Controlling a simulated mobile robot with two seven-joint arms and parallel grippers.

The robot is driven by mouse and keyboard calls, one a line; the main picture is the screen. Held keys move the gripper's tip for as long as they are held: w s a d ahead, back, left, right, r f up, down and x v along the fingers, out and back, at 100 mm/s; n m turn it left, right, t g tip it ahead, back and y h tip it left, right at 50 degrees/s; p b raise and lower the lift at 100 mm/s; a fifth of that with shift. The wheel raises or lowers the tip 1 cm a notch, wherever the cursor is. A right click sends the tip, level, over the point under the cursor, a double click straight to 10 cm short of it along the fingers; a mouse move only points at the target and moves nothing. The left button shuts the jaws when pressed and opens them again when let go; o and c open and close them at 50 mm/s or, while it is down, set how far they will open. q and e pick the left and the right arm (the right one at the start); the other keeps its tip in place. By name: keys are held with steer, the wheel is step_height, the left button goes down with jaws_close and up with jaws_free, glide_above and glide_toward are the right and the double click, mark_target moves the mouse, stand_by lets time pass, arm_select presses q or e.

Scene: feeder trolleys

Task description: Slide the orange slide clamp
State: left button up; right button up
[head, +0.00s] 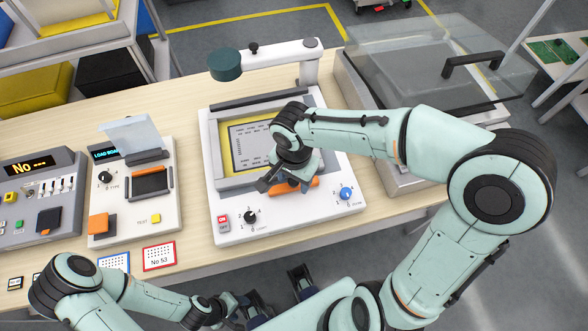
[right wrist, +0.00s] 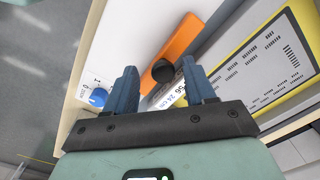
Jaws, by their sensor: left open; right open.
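The orange slide clamp (head: 302,186) is a bar at the front of a white machine (head: 290,222), below its yellow-framed screen. In the right wrist view the clamp (right wrist: 184,42) lies diagonally and carries a round black knob (right wrist: 162,71). My right gripper (head: 279,183) is over the clamp and hides part of it. In the right wrist view my right gripper (right wrist: 161,85) is open, with the knob appearing between its blue fingertips; contact cannot be told. My left gripper (head: 279,291) is open and empty, low in front of the table edge.
The machine has a blue dial (head: 346,194), a black dial (head: 249,217) and an overhead arm with a green head (head: 225,65). A glass-lidded box (head: 425,60) stands right. A white panel unit (head: 160,205) and a grey one (head: 40,225) stand left.

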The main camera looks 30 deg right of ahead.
mark_target(294, 182)
step_height(294, 182, up, 13)
steer(key=p, duration=0.1)
steer(key=shift+p, duration=0.4)
steer(key=shift+r, duration=0.1)
